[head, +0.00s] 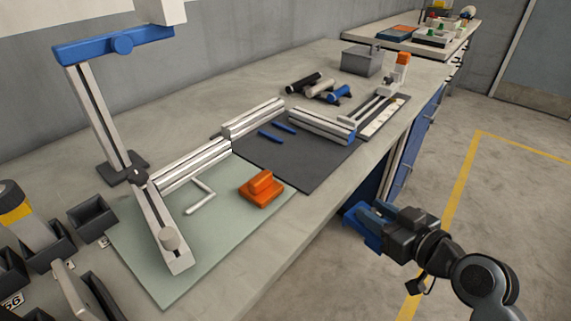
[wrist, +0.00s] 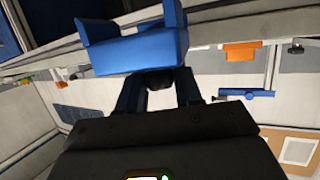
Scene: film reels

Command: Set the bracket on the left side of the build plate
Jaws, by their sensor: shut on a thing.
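My gripper (head: 378,216) hangs in front of the bench, over the floor at the right of the head view. It is shut on a blue angular piece with upright ends, which I take as the bracket (head: 354,236). The bracket also fills the top middle of the wrist view (wrist: 140,52), beyond the fingers. It is clear of the bench. No plate is labelled as the build plate; a flat dark grey plate (head: 290,168) and a pale green mat (head: 215,245) lie on the bench, and I cannot tell which is meant.
An orange block (head: 262,190) sits on the green mat. Metal rails (head: 320,125) lie along the dark plate's back edge. A tall post with a blue arm (head: 100,110) stands at left. Dark bins (head: 92,218) are at the near left. The bench front edge lies between my gripper and the plates.

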